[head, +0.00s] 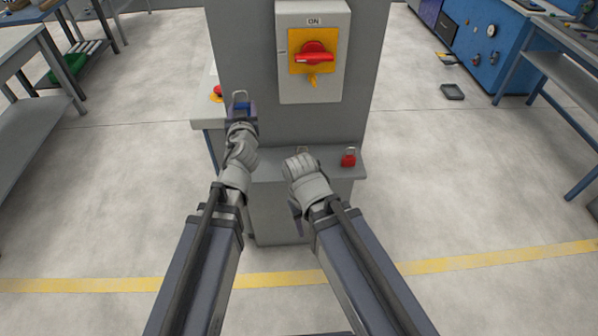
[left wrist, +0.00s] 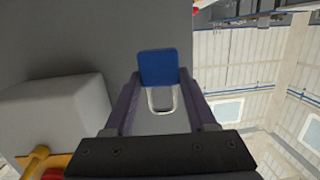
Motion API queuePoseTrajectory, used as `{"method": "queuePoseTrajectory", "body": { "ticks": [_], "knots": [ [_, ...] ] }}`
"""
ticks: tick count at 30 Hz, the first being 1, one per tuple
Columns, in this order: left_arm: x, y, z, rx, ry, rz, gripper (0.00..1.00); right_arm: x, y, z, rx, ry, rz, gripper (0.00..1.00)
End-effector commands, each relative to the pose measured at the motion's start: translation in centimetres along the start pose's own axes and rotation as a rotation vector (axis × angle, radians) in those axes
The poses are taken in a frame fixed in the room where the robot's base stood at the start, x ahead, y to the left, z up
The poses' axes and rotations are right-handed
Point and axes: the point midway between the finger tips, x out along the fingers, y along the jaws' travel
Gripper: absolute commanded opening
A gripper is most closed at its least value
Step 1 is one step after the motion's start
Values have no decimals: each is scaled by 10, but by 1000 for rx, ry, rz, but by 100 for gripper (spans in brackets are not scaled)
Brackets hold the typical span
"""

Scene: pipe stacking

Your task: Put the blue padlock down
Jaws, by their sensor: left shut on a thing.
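The blue padlock (head: 241,105) is between the fingers of my left gripper (head: 242,112), which is shut on it. It is held up in front of the left part of the grey cabinet, above the ledge. Its silver shackle points up in the head view. In the left wrist view the blue body (left wrist: 158,67) sits between the fingertips, with the shackle toward the palm. My right gripper (head: 297,213) is low in front of the ledge, mostly hidden by its wrist; its jaws cannot be made out.
A red padlock (head: 348,158) stands on the grey ledge (head: 270,168). A shackle (head: 302,149) shows behind my right wrist. A switch box (head: 295,91) with a red handle (head: 315,57) marked ON is on the cabinet. A side table (head: 208,124) is left of it.

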Motion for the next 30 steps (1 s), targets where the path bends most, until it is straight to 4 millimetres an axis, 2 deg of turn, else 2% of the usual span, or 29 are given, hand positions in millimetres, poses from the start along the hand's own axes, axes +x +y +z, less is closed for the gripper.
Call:
{"method": "queuePoseTrajectory", "body": {
  "ticks": [1, 6, 9, 16, 24, 30],
  "knots": [
    [13, 12, 32, 3, 0, 13, 0, 33, -3, -2, 0, 0, 0, 50],
    [31, 42, 73, 6, 1, 44, 0, 76, -7, -5, 0, 0, 0, 50],
    [38, 56, 90, 8, 1, 59, 0, 95, -9, -6, -1, 0, 0, 50],
    [46, 74, 109, 12, 2, 77, 0, 114, -11, -7, -1, 0, 0, 50],
    [47, 76, 112, 12, 2, 79, 0, 117, -11, -7, -1, 0, 0, 50],
    [50, 76, 134, 12, 2, 78, 0, 140, -13, -9, -1, 0, 0, 50]
  ]
}}
